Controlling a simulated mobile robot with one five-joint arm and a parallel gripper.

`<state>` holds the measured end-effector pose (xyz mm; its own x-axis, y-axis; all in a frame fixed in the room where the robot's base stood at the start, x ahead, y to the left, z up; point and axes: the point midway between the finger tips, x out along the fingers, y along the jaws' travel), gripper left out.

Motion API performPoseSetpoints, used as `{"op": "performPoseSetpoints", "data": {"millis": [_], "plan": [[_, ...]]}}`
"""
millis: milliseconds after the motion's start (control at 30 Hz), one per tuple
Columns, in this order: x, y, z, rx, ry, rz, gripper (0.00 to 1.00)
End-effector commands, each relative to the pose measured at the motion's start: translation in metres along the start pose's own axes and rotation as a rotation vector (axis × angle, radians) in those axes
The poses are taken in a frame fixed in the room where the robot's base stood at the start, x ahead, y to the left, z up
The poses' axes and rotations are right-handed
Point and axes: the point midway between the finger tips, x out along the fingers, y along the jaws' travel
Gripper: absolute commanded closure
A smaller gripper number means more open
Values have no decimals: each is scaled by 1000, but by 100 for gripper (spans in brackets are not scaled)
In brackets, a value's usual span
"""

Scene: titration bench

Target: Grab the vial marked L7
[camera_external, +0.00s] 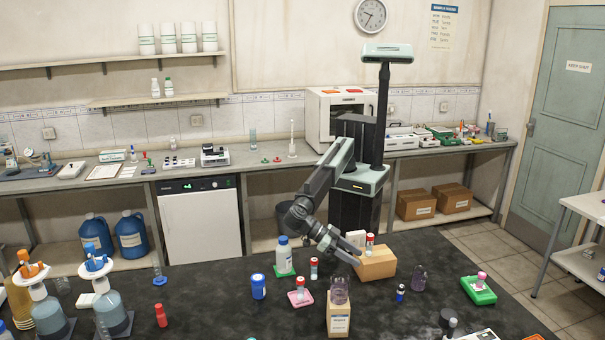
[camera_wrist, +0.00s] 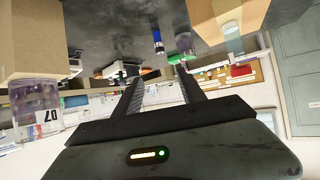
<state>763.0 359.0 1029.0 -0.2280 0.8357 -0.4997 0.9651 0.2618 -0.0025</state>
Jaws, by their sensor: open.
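Another red-capped vial (camera_external: 369,243) is at the cardboard box. Their marks are too small to read in the external view. A clear purplish jar (camera_external: 340,290) is on a small box; a similar one (camera_external: 419,278) stands right. My gripper (camera_external: 350,257) is open and empty beside the cardboard box. Its fingers (camera_wrist: 160,86) show apart in the wrist view.
The cardboard box (camera_external: 376,264) is close to my gripper. The small box (camera_external: 339,318) is in front of it. The bench has some clear room toward the right.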

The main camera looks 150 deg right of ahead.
Motion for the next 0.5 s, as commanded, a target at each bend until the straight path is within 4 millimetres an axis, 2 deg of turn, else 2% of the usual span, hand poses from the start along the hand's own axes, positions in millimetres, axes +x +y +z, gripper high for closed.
{"op": "performPoseSetpoints", "data": {"millis": [33,100,200,300,500], "plan": [[45,19,21,-21,43,-28,52],[81,24,20,-36,76,-58,52],[118,18,25,-52,77,-90,52],[136,10,25,-61,76,-108,52],[141,8,21,-63,74,-114,52]]}}
